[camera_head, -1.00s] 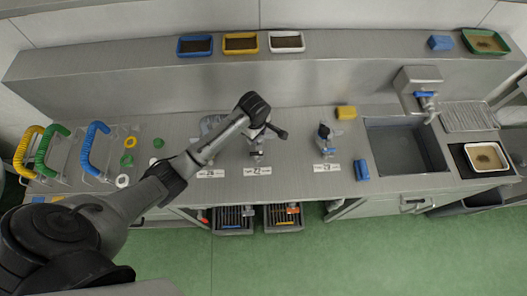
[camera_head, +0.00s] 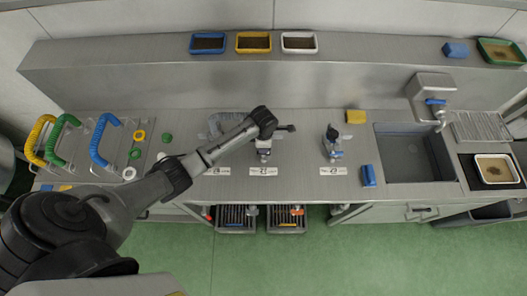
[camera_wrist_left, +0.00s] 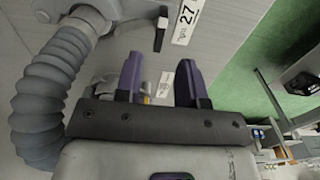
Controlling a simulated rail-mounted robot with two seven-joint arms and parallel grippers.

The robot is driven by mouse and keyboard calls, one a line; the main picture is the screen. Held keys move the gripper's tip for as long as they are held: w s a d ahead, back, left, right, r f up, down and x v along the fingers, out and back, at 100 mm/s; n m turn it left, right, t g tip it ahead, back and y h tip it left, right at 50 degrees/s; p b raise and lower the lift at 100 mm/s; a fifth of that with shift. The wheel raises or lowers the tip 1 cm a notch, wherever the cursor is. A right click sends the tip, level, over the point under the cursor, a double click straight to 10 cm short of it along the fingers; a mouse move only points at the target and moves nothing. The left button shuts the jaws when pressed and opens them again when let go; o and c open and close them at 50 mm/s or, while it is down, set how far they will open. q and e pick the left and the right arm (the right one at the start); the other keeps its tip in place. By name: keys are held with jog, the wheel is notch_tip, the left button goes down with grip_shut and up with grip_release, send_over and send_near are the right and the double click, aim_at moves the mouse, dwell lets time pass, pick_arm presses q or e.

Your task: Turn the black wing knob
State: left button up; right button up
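My left arm reaches from the left over the bench to the middle bench fitting (camera_head: 263,150) in the head view. My left gripper (camera_wrist_left: 160,80) shows in the wrist view with its two dark purple fingers spread and nothing held between them. A black bar-like part (camera_wrist_left: 160,35) lies beyond the fingertips, beside the label "27"; I cannot tell if it is the wing knob. In the head view, a dark part (camera_head: 286,128) shows just right of my wrist; whether it belongs to the fitting or the gripper is unclear. My right gripper is not in view.
A grey corrugated hose (camera_wrist_left: 45,90) runs close beside my gripper in the wrist view. Another bench fitting (camera_head: 332,143) stands to the right, with a blue block (camera_head: 368,175) and a sink (camera_head: 412,155) beyond.

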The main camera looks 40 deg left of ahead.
pick_arm(q)
notch_tip(320, 180, down, 7)
jog(key=shift+r+b, duration=0.15)
jog(key=shift+b, duration=0.15)
grip_shut()
dwell(0.4)
